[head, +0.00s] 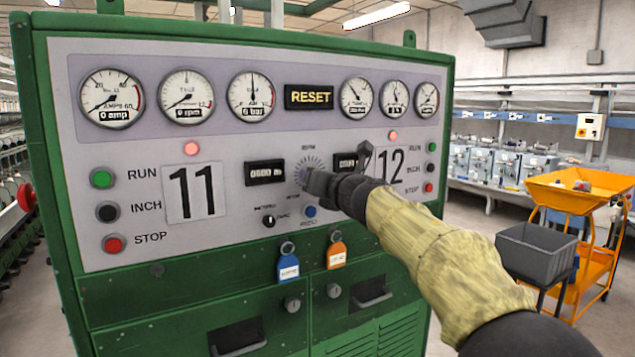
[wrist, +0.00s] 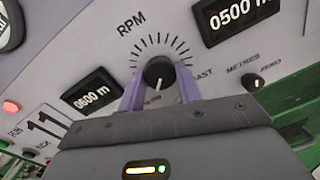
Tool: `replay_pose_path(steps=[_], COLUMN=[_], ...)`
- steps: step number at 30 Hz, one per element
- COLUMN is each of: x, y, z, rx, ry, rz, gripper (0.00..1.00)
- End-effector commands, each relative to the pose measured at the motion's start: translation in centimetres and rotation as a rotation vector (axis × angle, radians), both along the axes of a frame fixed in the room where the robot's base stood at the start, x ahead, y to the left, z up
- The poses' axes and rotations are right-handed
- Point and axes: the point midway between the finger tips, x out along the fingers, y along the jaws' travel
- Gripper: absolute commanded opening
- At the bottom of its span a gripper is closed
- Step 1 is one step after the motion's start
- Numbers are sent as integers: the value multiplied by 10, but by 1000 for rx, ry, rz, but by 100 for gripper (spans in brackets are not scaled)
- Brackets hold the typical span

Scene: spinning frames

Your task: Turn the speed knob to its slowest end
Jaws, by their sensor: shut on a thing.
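The speed knob (wrist: 159,71) is a round black knob below the letters RPM, inside an arc of black tick marks. A pale line shows on its lower face, pointing down and slightly left in the wrist view. The word FAST, partly covered, is at its right; the label on the other side is hidden. My gripper (wrist: 160,80) has its two purple fingers on either side of the knob, shut on it. In the head view my gripper (head: 318,183) reaches the panel between 11 and 12 and hides the knob; the tick arc (head: 308,163) shows above.
Two black metre displays (head: 265,172) flank the dial. A small black METRES knob (head: 268,221) and a blue button (head: 310,211) sit just below. Blue (head: 288,265) and orange (head: 336,252) tags hang lower. An orange trolley (head: 578,195) stands off to the right.

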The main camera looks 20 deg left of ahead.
Motion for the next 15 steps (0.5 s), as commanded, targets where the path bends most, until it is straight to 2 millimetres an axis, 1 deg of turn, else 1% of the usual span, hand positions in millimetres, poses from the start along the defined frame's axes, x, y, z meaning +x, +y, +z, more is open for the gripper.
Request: replay_pose_path(steps=[1,10,11,13,14,15], x=[1,1,1,1,1,1], y=[1,1,0,0,0,0], z=[-5,-5,-5,-4,-4,-3], rx=[-7,-8,-8,-7,-7,-6], ry=[3,2,2,2,2,2], rz=[0,0,0,0,0,0], gripper=[11,11,40,54,56,56])
